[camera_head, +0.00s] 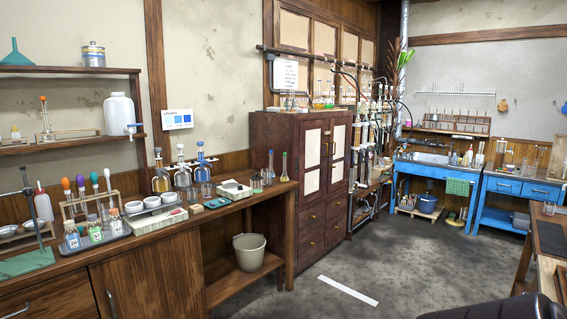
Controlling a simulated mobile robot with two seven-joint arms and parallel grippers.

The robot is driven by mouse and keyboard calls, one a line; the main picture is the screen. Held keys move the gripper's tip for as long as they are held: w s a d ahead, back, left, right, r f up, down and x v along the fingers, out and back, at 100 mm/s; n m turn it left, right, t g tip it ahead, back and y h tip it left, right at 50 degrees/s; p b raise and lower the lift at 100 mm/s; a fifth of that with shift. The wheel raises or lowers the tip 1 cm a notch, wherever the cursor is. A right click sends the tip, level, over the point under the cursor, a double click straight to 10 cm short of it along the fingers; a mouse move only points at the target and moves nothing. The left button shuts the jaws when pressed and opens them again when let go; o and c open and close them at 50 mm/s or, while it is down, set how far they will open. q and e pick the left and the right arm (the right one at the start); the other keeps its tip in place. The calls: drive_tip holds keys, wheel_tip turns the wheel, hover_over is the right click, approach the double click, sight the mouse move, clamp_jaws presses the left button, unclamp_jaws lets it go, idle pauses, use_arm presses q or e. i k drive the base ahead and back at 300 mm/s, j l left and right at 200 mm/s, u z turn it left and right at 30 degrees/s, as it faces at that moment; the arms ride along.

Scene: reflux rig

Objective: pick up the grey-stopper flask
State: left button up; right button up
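Three stoppered flasks stand in a row near the back of the wooden counter, by the wall. The left one is an amber flask (161,184) with a pale, greyish top. The left and middle tops are too small to tell surely which is grey. Neither of my grippers is in view.
The counter (232,208) also bears a tray of white bowls (152,201), small bottles (95,229), a white box (235,188) and slim flasks (284,170). A bucket (249,252) sits on the shelf below. A tall cabinet (285,140) adjoins it. The grey floor (400,270) ahead is clear.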

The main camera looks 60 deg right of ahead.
sight(285, 178)
drive_tip(key=l+z, duration=0.1)
drive_tip(key=z, duration=0.3)
drive_tip(key=i+z, duration=0.1)
drive_tip(key=z, duration=0.25)
drive_tip(key=l+z, duration=0.15)
drive_tip(key=z, duration=0.25)
drive_tip(key=i+l+z, duration=0.2)
drive_tip(key=i+z, duration=0.55)
drive_tip(key=i, duration=0.85)
drive_tip(key=i+l+u, duration=0.1)
drive_tip(key=i+l, duration=0.6)
drive_tip(key=i, duration=0.25)
drive_tip(key=i+l+u, duration=0.15)
drive_tip(key=i+l, duration=0.65)
drive_tip(key=i, duration=0.15)
